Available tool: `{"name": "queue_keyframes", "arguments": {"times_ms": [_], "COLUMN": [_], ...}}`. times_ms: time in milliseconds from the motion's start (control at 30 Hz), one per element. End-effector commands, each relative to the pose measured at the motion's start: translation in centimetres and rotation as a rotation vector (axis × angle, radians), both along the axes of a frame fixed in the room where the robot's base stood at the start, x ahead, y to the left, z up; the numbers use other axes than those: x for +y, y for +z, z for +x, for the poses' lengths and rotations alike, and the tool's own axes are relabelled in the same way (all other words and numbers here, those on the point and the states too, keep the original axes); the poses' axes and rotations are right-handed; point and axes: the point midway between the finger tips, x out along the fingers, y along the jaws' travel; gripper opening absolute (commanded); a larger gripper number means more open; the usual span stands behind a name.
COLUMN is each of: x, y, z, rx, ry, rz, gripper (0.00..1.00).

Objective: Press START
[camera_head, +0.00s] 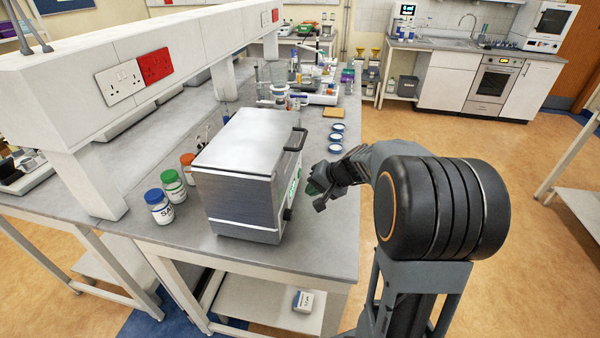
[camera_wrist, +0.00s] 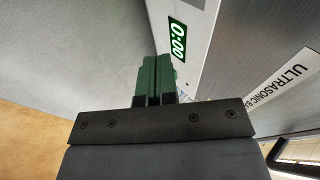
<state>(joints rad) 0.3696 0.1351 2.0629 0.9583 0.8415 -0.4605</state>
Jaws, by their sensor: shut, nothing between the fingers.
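The ultrasonic bath (camera_head: 240,185) is a silver metal box with a closed lid and a black handle, standing on the grey bench. In the wrist view its front panel (camera_wrist: 235,55) carries a green display (camera_wrist: 177,39) reading 0:00 and a label (camera_wrist: 285,80) reading "ULTRASONIC BA". My gripper (camera_head: 315,190) is beside the panel, at the right of the bath. In the wrist view my gripper's green fingers (camera_wrist: 157,75) are shut together and empty, close to the panel just below the display. No START button can be made out; the fingers cover part of the panel. I cannot tell whether they touch it.
Bottles with blue (camera_head: 159,206), green (camera_head: 173,186) and orange lids stand left of the bath. A white socket shelf (camera_head: 110,70) runs along the left. The bench is clear in front of my gripper.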

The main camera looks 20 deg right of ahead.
Motion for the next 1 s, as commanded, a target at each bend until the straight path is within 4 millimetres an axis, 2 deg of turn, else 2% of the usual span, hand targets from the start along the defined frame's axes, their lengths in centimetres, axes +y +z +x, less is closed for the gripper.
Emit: {"name": "queue_keyframes", "arguments": {"times_ms": [33,100,200,400,600,1000], "x": [-2.1,-4.5,-7.5,-11.4,-12.5,-12.1], "y": [-1.0,-1.9,-3.2,-5.0,-5.5,-5.4], "z": [1.8,3.9,5.9,7.8,8.2,8.4], "rx": [-0.015,-0.048,-0.088,-0.137,-0.152,-0.151], "ry": [-0.069,-0.148,-0.245,-0.366,-0.399,-0.398], "rz": [0.055,0.112,0.172,0.231,0.246,0.247], "gripper": [0.0,0.0,0.0,0.0,0.0,0.0]}}
